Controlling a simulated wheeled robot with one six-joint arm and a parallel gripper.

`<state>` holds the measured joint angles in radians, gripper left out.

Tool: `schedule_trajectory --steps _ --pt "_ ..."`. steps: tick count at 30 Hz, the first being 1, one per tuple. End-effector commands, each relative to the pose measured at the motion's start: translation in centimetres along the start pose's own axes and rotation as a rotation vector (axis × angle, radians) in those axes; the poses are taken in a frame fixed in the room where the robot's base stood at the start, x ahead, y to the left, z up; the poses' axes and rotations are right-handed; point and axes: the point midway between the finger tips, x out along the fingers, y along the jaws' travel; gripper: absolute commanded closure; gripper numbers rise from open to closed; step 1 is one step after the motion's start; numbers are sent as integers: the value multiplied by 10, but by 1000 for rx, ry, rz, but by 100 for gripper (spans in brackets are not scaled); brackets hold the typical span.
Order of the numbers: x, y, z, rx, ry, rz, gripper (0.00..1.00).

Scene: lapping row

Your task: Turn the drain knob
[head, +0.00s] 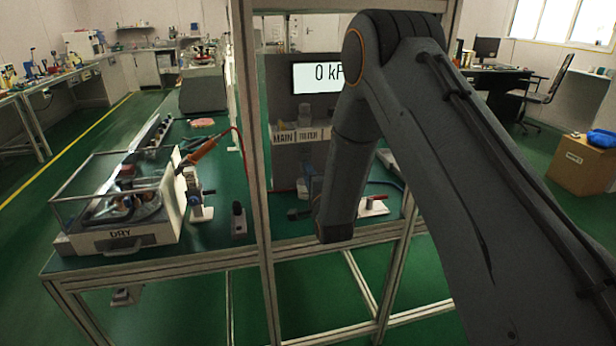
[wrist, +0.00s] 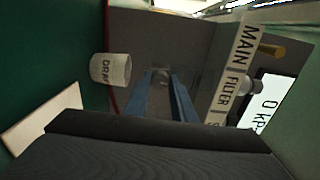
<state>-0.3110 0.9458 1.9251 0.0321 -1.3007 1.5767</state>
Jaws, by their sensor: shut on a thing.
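In the wrist view, my gripper (wrist: 162,78) reaches to the grey panel with its two blue fingers closed on a small grey knob (wrist: 160,72), mostly hidden between the fingertips. A pale cylinder (wrist: 110,70) with lettering that starts "DRA" sits just left of the fingers, apart from them. A label strip (wrist: 232,75) reading MAIN and FILTER runs to the right of the fingers. In the head view, my dark arm covers the gripper and knob; the panel with the MAIN label (head: 283,138) shows left of it.
A display (head: 318,77) reads 0 kP, its end hidden by my arm. A metal frame post (head: 250,150) stands left of the panel. A clear-lidded box marked DRY (head: 125,240) sits on the green bench at left. A brass fitting (wrist: 271,50) shows beyond the label strip.

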Motion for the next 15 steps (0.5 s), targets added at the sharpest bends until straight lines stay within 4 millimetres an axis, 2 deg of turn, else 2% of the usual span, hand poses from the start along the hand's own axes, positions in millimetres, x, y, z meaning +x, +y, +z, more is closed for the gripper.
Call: schedule_trajectory --steps 10,11,13,15 --pt "0 0 0 2 1 1 100" --pt "0 0 0 2 1 1 72" --pt "0 0 0 2 1 1 60" --pt "0 0 0 1 1 1 58"
